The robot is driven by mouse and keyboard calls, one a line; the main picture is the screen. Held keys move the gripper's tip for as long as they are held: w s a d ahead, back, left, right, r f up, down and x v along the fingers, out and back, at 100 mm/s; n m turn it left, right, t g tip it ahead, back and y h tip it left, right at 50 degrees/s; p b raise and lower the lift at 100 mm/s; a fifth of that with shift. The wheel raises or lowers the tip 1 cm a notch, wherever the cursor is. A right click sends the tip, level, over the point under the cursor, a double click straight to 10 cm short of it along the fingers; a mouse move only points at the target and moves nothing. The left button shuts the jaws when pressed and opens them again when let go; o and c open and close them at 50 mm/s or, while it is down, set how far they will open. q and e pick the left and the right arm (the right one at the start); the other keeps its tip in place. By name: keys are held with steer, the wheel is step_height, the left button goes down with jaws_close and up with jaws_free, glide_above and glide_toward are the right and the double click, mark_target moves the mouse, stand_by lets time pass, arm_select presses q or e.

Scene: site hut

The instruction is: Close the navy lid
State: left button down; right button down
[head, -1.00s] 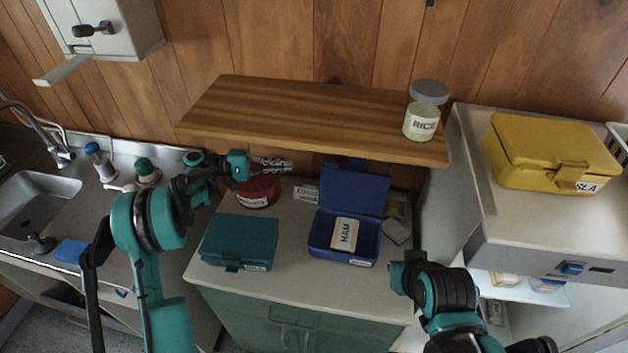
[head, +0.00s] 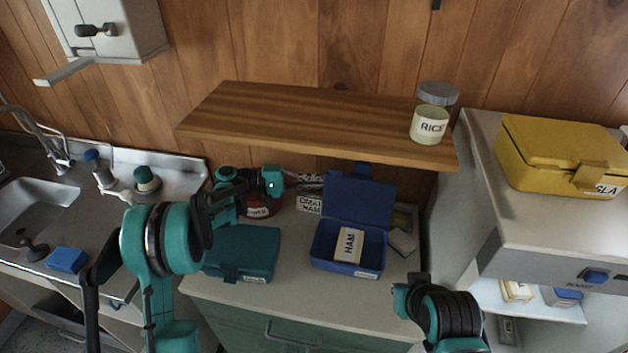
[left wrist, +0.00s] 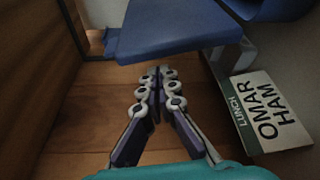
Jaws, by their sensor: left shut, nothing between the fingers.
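The navy box (head: 346,258) stands on the counter with its lid (head: 358,201) raised, leaning back towards the wall. A pack labelled HAM (head: 349,245) lies inside. My left gripper (head: 316,181) is shut and empty, just left of the raised lid under the wooden shelf. In the left wrist view the closed fingers (left wrist: 158,80) point at the lid (left wrist: 180,30), whose edge is just ahead of the tips; they look apart from it. My right arm is low at the right in the head view, and its fingers do not show.
The shelf (head: 310,125) overhangs the back of the counter and carries a rice jar (head: 430,118). A teal box (head: 243,253) is left of the navy box. A red tub (head: 262,208) and a lunch card (head: 310,204) are behind. A yellow box (head: 565,160) stands on the right.

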arm_select(q)
steer(key=shift+s, duration=0.35)
arm_select(e)
steer(key=shift+d+f, duration=0.1)
steer(key=shift+f, duration=0.05)
arm_select(q)
steer(key=shift+r, duration=0.1)
